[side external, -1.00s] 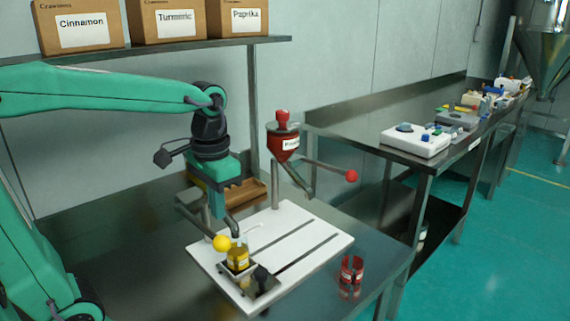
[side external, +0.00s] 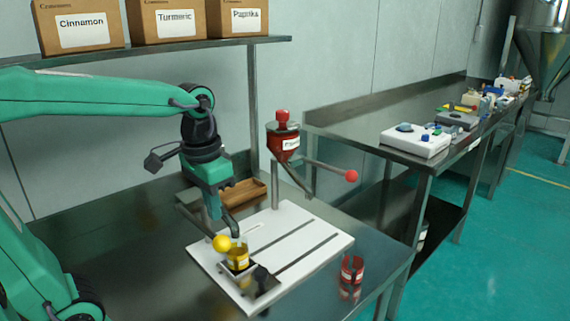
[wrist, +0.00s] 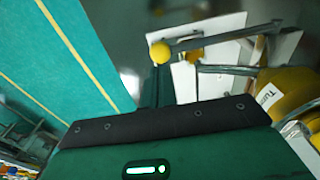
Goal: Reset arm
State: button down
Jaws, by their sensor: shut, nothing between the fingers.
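My gripper (side external: 214,214) points down above the left side of the white sieve board (side external: 321,229), beside the turmeric hopper's outlet. It is shut and empty. In the wrist view its dark fingers (wrist: 156,86) show close together just below the yellow lever ball (wrist: 160,53). I cannot tell whether they touch it. The yellow ball also shows in the side view (side external: 221,243), in front of a jar of yellow powder (side external: 237,260) on the board. The yellow turmeric hopper (wrist: 288,92) shows in the wrist view; my arm mostly hides it in the side view.
A red paprika hopper (side external: 283,143) with a red lever ball (side external: 351,176) stands behind the board. A red-labelled jar (side external: 352,269) is at the table's front right. A wooden tray (side external: 243,192) lies behind. Boxes (side external: 82,28) stand on the shelf above.

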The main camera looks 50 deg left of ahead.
jog(key=shift+s+d+f+t, duration=0.1)
jog(key=shift+s+f+t, duration=0.2)
jog(key=shift+s+t, duration=0.55)
jog(key=shift+s+f+t, duration=0.3)
jog(key=shift+s+t, duration=0.45)
jog(key=shift+s, duration=0.15)
jog(key=shift+s+d+f+t, duration=0.1)
jog(key=shift+s+f+t, duration=0.2)
jog(key=shift+s+t, duration=0.55)
